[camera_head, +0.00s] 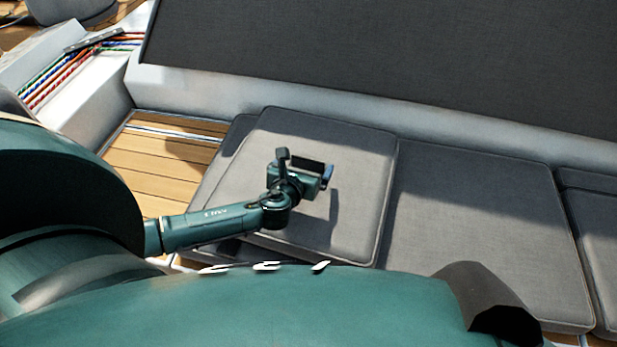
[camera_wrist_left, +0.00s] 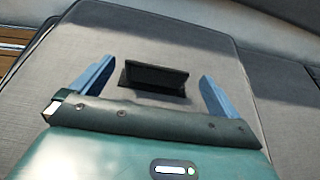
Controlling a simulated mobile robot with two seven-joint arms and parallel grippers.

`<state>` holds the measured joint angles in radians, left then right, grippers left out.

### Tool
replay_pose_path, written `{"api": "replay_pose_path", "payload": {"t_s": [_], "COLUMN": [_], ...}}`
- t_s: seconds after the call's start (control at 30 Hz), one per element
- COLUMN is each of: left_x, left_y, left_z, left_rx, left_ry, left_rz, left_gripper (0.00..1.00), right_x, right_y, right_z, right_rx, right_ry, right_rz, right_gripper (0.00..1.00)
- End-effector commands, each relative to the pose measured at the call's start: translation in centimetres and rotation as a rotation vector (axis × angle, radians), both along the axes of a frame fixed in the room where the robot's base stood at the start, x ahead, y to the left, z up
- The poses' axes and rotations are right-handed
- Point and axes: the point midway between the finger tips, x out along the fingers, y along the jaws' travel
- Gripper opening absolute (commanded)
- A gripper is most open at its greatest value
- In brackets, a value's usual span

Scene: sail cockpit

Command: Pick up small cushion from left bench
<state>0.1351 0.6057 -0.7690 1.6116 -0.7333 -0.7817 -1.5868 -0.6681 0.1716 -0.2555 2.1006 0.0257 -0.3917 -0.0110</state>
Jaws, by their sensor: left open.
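The small cushion (camera_head: 350,215) is a grey, square, flat pad lying on the left part of the bench, slightly turned over the longer grey padding. It also fills most of the left wrist view (camera_wrist_left: 150,42). My left gripper (camera_head: 318,176) is over the middle of this cushion. In the left wrist view its two blue fingers (camera_wrist_left: 156,88) are spread apart. A small black upright piece (camera_wrist_left: 153,78) shows between the fingers, with cushion surface around it. I cannot tell whether the fingers touch anything. My right gripper is not in view.
Long grey seat padding (camera_head: 470,220) continues to the right. A white ledge and a dark grey backrest (camera_head: 400,60) rise behind. Wooden decking (camera_head: 165,165) lies to the left. Coloured ropes (camera_head: 65,75) run at the upper left.

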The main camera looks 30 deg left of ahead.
Motion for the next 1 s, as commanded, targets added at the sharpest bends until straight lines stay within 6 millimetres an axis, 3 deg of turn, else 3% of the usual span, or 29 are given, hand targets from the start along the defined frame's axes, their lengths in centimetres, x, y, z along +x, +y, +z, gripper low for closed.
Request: {"api": "replay_pose_path", "payload": {"t_s": [0.23, 0.57, 1.0], "left_x": [3.2, 3.8, 3.7], "left_y": [0.6, 0.7, 0.8], "left_z": [-1.8, -2.0, -2.0], "left_rx": [0.0, -0.001, -0.001], "left_ry": [-0.001, 0.0, 0.0], "left_rz": [0.001, 0.0, 0.001], "left_gripper": [1.0, 1.0, 0.64], "right_x": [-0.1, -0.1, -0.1], "right_y": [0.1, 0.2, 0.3], "right_z": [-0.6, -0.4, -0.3], "right_rx": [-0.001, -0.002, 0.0], "right_ry": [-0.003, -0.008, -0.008], "right_rz": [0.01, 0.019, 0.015], "right_gripper": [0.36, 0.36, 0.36]}}
